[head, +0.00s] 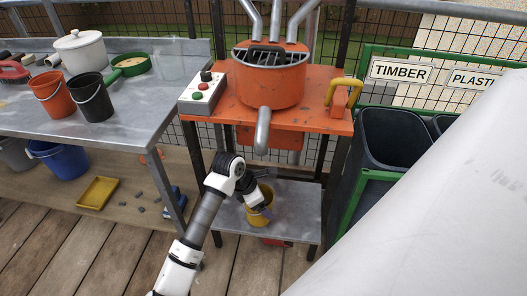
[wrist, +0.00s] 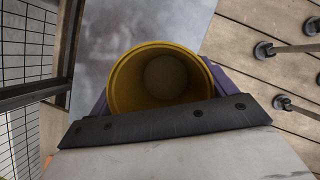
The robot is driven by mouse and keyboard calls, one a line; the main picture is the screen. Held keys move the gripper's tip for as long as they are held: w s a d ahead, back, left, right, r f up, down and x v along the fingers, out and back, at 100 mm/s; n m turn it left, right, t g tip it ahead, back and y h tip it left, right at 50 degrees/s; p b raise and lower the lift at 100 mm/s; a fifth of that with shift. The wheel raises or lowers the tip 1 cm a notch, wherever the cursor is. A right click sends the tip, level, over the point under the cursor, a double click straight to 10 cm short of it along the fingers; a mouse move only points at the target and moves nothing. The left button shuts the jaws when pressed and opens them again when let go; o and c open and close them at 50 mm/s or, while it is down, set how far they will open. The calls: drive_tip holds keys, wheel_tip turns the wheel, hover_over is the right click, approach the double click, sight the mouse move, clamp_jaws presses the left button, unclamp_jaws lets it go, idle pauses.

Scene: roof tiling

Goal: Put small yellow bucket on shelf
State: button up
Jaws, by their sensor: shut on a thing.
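The small yellow bucket (head: 258,217) is between the fingers of my gripper (head: 262,204), in front of the orange machine's stand. In the wrist view the bucket (wrist: 119,82) is seen from above, open end up and apparently empty, with a purple finger on each side. My gripper is shut on it. The grey lower shelf (head: 302,208) of the stand lies behind and around the bucket in the head view. The shelf's bare surface (wrist: 105,35) also shows in the wrist view. Whether the bucket's base touches the shelf cannot be told.
The orange mixer (head: 270,80) and its spout (head: 262,130) stand above the shelf. Dark stand legs flank it. At left, a grey table (head: 150,125) holds orange and black buckets and a white pot. Dark bins (head: 390,140) stand right. A large pale surface covers the lower right.

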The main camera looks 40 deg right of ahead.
sight(260, 185)
drive_tip(key=w+d, duration=0.3)
drive_tip(key=shift+d, duration=0.3)
drive_tip(key=shift+w+d+f, duration=0.1)
drive_tip(key=shift+f, duration=1.75)
drive_tip(key=o, duration=0.9)
drive_tip(key=shift+r, duration=0.1)
drive_tip(key=shift+r, duration=0.25)
drive_tip(key=w+a, duration=0.1)
drive_tip(key=a, duration=0.3)
drive_tip(key=w+a+b, duration=0.1)
drive_tip(key=a, duration=0.3)
drive_tip(key=w+a, duration=0.2)
drive_tip(key=a, duration=0.2)
drive_tip(key=shift+r, duration=0.3)
drive_tip(key=shift+d+r, duration=0.1)
drive_tip(key=shift+r, duration=0.05)
